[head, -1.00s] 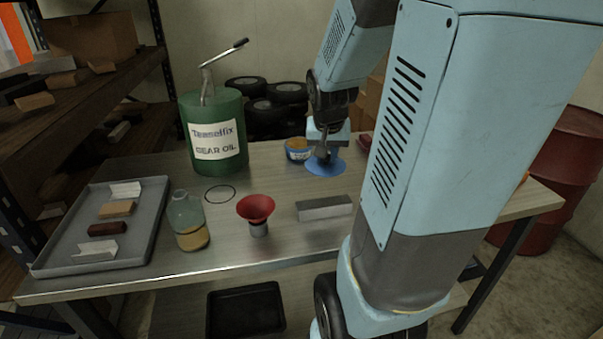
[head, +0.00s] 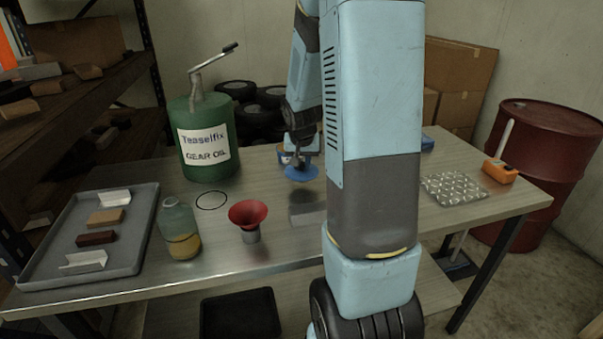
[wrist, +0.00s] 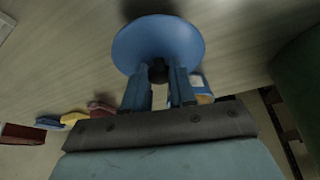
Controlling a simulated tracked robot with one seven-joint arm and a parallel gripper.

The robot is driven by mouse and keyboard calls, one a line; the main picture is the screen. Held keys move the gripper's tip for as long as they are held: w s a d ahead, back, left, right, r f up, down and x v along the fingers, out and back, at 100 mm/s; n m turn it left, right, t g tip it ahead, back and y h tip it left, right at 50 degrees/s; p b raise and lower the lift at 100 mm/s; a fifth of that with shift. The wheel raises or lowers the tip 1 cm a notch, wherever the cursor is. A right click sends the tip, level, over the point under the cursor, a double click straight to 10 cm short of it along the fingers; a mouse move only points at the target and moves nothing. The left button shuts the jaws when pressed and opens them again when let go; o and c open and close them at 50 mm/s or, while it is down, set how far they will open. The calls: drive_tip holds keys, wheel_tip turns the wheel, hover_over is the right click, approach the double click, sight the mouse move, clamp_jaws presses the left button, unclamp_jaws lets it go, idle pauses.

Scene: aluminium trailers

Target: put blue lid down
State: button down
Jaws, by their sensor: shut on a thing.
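The blue lid (head: 301,174) is a round disc with a dark knob. My gripper (head: 299,161) is shut on it and holds it level over the table (head: 345,172), behind the metal block (head: 306,214). In the wrist view the lid (wrist: 158,38) lies across the fingertips, with the knob between the two blue fingers. A shadow on the table beside the lid suggests a gap below it; its height is hard to judge. A blue tin (head: 284,155) stands just behind the lid, partly hidden by my gripper.
A red funnel (head: 248,215), a glass bottle (head: 180,230), a black ring (head: 211,200) and a grey tray (head: 138,245) are to the left. A green oil drum (head: 206,150) stands behind.

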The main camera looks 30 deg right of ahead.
sight(301, 173)
drive_tip(key=shift+w+d+f, duration=0.15)
drive_tip(key=shift+w+f, duration=0.4)
drive_tip(key=shift+f, duration=0.15)
drive_tip(key=shift+w+f, duration=0.1)
drive_tip(key=shift+f, duration=1.5)
drive_tip(key=c, duration=0.9)
unclamp_jaws()
drive_tip(key=shift+f, duration=0.1)
